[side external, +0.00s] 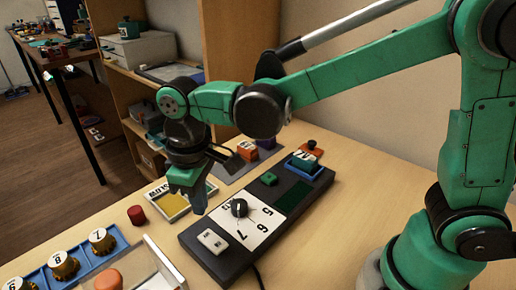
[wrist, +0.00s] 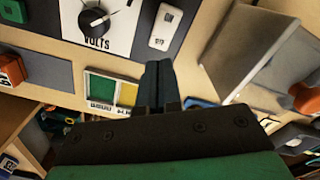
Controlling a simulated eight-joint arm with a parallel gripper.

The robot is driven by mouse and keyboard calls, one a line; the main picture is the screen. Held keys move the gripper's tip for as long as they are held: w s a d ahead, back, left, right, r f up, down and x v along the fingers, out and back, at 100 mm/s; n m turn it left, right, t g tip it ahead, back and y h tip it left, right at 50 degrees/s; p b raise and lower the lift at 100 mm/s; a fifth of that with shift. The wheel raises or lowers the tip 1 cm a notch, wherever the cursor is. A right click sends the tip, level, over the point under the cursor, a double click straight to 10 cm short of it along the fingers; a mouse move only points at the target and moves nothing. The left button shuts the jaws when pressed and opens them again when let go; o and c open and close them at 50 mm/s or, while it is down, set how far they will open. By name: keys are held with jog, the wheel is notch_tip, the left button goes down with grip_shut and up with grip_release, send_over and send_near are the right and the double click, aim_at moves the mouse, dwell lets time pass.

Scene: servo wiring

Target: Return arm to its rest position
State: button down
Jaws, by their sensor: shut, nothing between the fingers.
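My green arm reaches across the table from the right in the side external view. My gripper (side external: 199,207) points down above the table, just left of the dark control panel (side external: 222,264). Its fingers are closed together with nothing between them; the closed fingers also show in the wrist view (wrist: 158,68). The panel carries a black dial (side external: 239,208) on a white numbered plate, a white switch (side external: 212,241) and a green button (side external: 269,178). The dial also shows in the wrist view (wrist: 95,21). The gripper touches nothing that I can see.
A green and yellow tray (side external: 172,206) lies behind the gripper. A red cylinder (side external: 136,215) stands to the left. A blue rack (side external: 72,253) with numbered knobs and a clear-sided box (side external: 150,272) occupy the front left. Wooden shelves (side external: 219,50) stand at the back. Open air surrounds the upper arm.

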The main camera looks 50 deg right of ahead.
jog(key=shift+r, duration=0.4)
jog(key=shift+d+r, duration=0.1)
jog(key=shift+d, duration=0.1)
jog(key=s+d+r+m+t, duration=0.1)
jog(key=s+d+m+t, duration=0.1)
jog(key=d, duration=0.5)
jog(key=s+d+r+m+t, duration=0.1)
jog(key=s+d+m+t, duration=0.1)
jog(key=d+m+t, duration=0.2)
jog(key=d+t, duration=0.1)
jog(key=d, duration=0.1)
jog(key=shift+s+d+r, duration=0.15)
jog(key=shift+s+d, duration=0.05)
jog(key=shift+d, duration=0.2)
